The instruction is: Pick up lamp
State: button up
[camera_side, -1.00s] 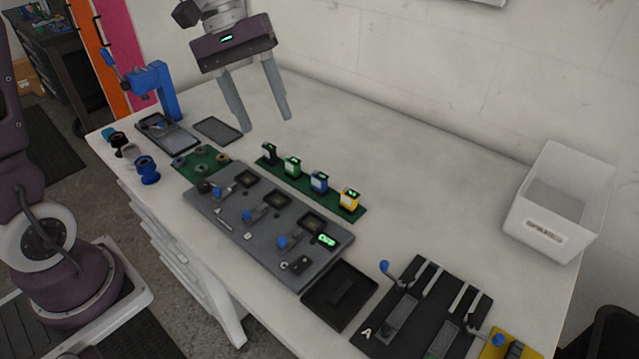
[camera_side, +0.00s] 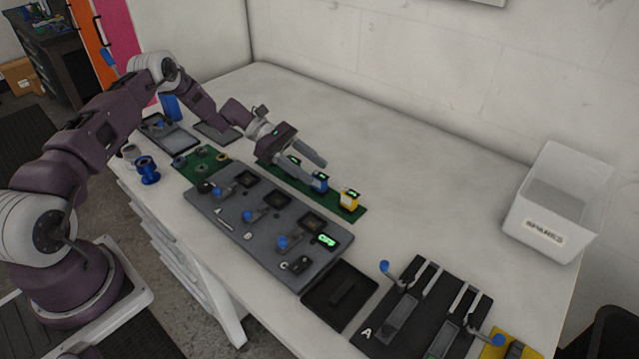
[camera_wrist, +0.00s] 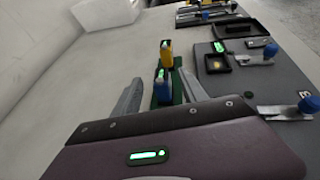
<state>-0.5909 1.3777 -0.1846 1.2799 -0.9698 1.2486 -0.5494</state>
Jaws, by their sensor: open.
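The lamps appear to be small coloured blocks with lit green tops, in a row on a green strip (camera_side: 359,211). The blue lamp (camera_side: 320,186) and the yellow lamp (camera_side: 349,201) show in the side view. My gripper (camera_side: 318,175) is low over the strip, tilted, fingers pointing right along the row. In the wrist view my gripper (camera_wrist: 159,78) is open, with the blue lamp (camera_wrist: 162,88) seen between its fingers and the yellow lamp (camera_wrist: 167,55) beyond. I cannot tell whether a finger touches the blue lamp. The green and black lamps are mostly or wholly hidden by my gripper.
A grey board (camera_side: 225,224) with blue-knobbed levers lies in front of the strip. A black tray (camera_side: 340,296) and a black fixture (camera_side: 418,318) lie to its right. A white spares bin (camera_side: 560,205) stands at the far right. The table behind the strip is clear.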

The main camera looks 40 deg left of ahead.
jog(key=shift+d+f, duration=0.1)
jog(key=shift+d, duration=0.1)
grip_shut()
